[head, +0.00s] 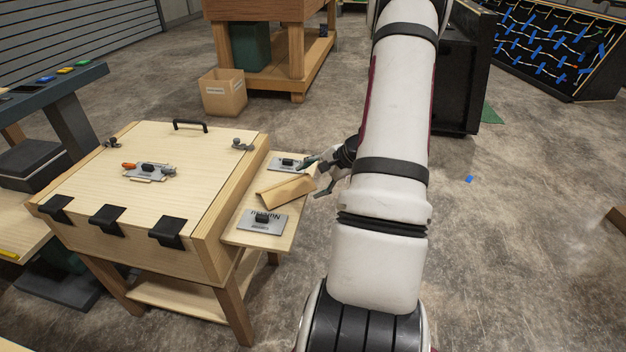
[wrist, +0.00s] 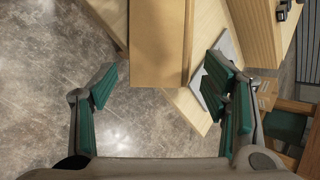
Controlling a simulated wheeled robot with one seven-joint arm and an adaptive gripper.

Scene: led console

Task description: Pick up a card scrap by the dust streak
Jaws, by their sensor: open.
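A tan, card-like piece (head: 287,191) lies on the small side shelf of the wooden box, between two grey plates. I cannot make out a distinct dust streak.
The side shelf (head: 235,231) carries a labelled plate (head: 262,222) in front and another plate (head: 288,164) behind. The lidded wooden box (head: 150,200) stands left of it. A cardboard box (head: 223,93) and a small blue piece (head: 469,179) are on the floor. Floor to the right is mostly clear.

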